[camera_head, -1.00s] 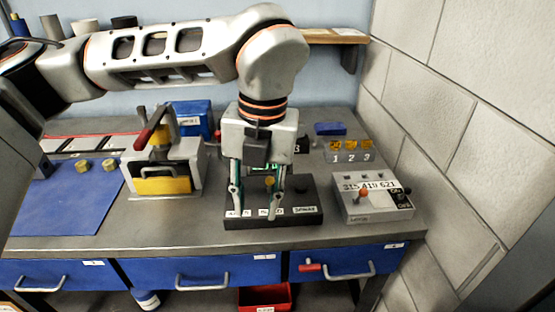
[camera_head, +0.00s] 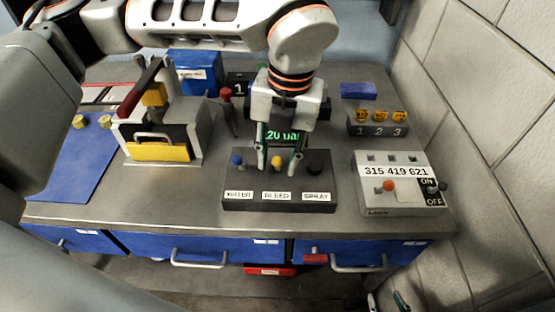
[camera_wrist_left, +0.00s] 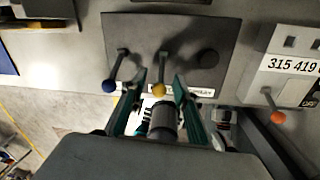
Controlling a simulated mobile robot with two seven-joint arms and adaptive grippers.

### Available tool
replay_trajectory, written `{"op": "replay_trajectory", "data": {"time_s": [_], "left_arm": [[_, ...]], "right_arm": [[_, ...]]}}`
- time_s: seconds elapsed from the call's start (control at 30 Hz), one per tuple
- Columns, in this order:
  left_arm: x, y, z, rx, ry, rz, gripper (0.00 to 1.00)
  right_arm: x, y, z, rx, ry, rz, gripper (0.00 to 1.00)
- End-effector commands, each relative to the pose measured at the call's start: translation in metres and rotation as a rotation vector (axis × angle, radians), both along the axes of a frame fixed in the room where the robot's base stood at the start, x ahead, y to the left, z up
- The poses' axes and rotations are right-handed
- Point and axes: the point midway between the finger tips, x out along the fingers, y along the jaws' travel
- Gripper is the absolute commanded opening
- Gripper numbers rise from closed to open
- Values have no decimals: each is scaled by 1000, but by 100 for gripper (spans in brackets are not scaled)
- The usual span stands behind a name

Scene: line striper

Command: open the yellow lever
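The yellow lever (camera_head: 277,161) stands on a black control box (camera_head: 232,205), above the BLEED label. A blue lever (camera_head: 237,160) is left of it and a black knob (camera_head: 314,169) is right of it. My left gripper (camera_head: 279,169) points down over the box. Its fingers are apart, one on each side of the yellow knob. In the left wrist view the yellow ball (camera_wrist_left: 159,90) lies between the spread fingers, with a gap on both sides. My right gripper (camera_head: 388,303) shows only partly at the bottom edge, and its opening is unclear.
A grey box with an orange-tipped lever (camera_head: 389,187) stands to the right. A press with a red handle (camera_head: 137,99) stands to the left. A green-lit display (camera_head: 285,135) is behind the control box. Blue drawers (camera_head: 205,247) are below the bench edge.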

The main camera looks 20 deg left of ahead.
Motion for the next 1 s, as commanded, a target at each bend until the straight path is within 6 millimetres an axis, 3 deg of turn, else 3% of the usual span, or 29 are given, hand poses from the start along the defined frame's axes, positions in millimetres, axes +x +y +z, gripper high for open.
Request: {"op": "replay_trajectory", "data": {"time_s": [0.17,0.43,0.57,1.0], "left_arm": [[0,1,-12,-1,0,0,30],[0,1,-14,-1,-1,0,30],[0,1,-14,-1,0,0,0],[2,2,-12,-14,45,4,0]], "right_arm": [[3,0,4,1,-8,0,40],[6,1,8,3,-16,0,40],[6,0,8,3,-16,0,40],[5,0,7,0,-12,0,40]]}}
